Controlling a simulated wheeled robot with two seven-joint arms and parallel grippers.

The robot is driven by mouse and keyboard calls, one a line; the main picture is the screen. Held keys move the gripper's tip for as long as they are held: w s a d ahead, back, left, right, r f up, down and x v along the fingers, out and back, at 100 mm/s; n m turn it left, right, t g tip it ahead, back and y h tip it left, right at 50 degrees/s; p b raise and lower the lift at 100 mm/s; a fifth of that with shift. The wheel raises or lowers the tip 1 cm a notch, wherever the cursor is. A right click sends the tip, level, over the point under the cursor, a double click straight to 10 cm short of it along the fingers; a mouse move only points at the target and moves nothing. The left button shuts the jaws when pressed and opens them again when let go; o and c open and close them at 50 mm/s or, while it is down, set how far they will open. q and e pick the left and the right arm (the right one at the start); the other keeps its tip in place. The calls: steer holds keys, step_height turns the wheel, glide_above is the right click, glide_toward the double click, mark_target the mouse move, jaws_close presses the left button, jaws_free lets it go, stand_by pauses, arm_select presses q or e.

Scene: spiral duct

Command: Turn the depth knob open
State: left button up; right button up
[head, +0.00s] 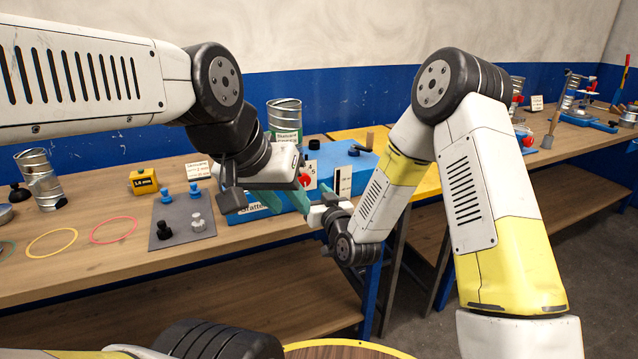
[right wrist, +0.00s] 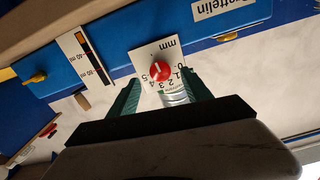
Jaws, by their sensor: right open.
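The red knob (head: 304,180) is on a white dial card on the front of a blue box (head: 340,158). In the right wrist view the red knob (right wrist: 160,70) sits on the dial card (right wrist: 142,57), marked with numbers and "mm", seen upside down; its exact setting is unclear. My right gripper (head: 310,192) is at the dial. Its green fingers (right wrist: 160,97) are open, spread on either side below the knob in the wrist view, not closed on it. My left gripper (head: 266,208) is just left, in front of the box; its fingers are partly hidden.
A scale card (right wrist: 82,55) is beside the dial. On the bench left are a grey mat (head: 183,226) with small knobs, coloured rings (head: 113,230), a yellow block (head: 143,182) and a metal duct (head: 38,178). A labelled can (head: 285,122) stands behind the box. My arms crowd the box front.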

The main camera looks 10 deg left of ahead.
steer(key=shift+v, duration=1.75)
steer(key=s+d+r+m+g+h, duration=0.1)
steer(key=s+d+r+g+h, duration=0.15)
steer(key=d+r, duration=0.5)
steer(key=s+d+r+m+g+h, duration=0.1)
steer(key=s+d+r+g+h, duration=0.3)
steer(key=d, duration=0.6)
steer(key=s+d+r+m+g, duration=0.1)
steer(key=s+d+r, duration=0.1)
steer(key=s+d, duration=0.3)
steer(key=s+d+r+m+g+h, duration=0.1)
steer(key=s+d, duration=0.4)
steer(key=s, duration=0.9)
steer(key=shift+d+r+m, duration=0.4)
steer(key=shift+m, duration=0.1)
